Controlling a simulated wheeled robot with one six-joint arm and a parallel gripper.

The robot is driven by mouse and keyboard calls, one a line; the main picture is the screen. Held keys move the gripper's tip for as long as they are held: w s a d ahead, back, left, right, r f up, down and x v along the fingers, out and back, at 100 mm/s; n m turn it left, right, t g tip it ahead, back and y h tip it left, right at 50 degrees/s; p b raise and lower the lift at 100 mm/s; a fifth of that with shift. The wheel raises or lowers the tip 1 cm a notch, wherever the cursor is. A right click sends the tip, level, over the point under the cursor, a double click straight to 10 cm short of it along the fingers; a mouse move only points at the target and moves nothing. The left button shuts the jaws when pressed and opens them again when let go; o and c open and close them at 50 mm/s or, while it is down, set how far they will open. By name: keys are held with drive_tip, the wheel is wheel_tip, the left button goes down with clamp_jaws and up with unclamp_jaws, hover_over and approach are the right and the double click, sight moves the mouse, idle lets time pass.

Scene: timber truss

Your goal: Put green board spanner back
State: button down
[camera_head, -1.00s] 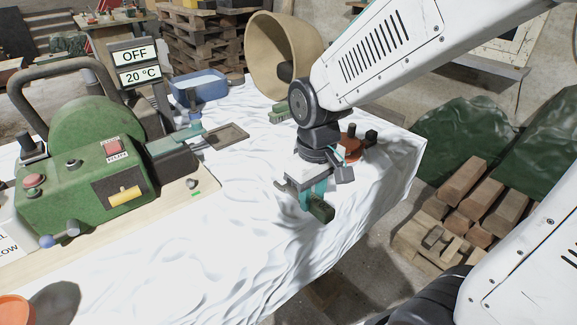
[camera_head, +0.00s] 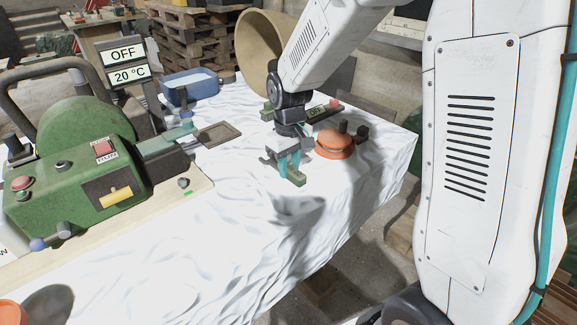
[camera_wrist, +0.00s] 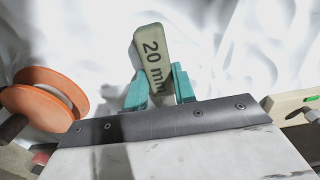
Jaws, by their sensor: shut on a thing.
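My gripper (camera_head: 288,163) is over the white-covered table, right of the green machine. Its teal fingers (camera_wrist: 160,88) are shut on a green piece marked "20 mm" (camera_wrist: 152,48), which I take to be the spanner. In the head view the green piece (camera_head: 297,178) shows below the fingers, close above the white cover; whether it touches cannot be told. The rest of it is hidden behind the fingers and the gripper body.
An orange round object (camera_head: 335,147) with a dark knob stands just right of my gripper. A grey shallow tray (camera_head: 218,134) and a blue bin (camera_head: 193,86) lie to the left. The green machine (camera_head: 75,180) fills the left. The cover's front middle is clear.

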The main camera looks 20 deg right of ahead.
sight(289, 167)
drive_tip(key=shift+f, duration=0.25)
drive_tip(key=c, duration=1.1)
unclamp_jaws()
drive_tip(key=shift+c, duration=0.2)
wheel_tip(289, 167, up, 12)
drive_tip(key=s+d+r+m, duration=0.1)
drive_tip(key=s+r, duration=0.1)
drive_tip(key=s, duration=1.2)
drive_tip(key=s+d+r+m+t, duration=0.1)
drive_tip(key=s+r+m, duration=0.1)
drive_tip(key=s, duration=1.1)
drive_tip(key=shift+s+m, duration=0.3)
drive_tip(key=shift+s, duration=0.1)
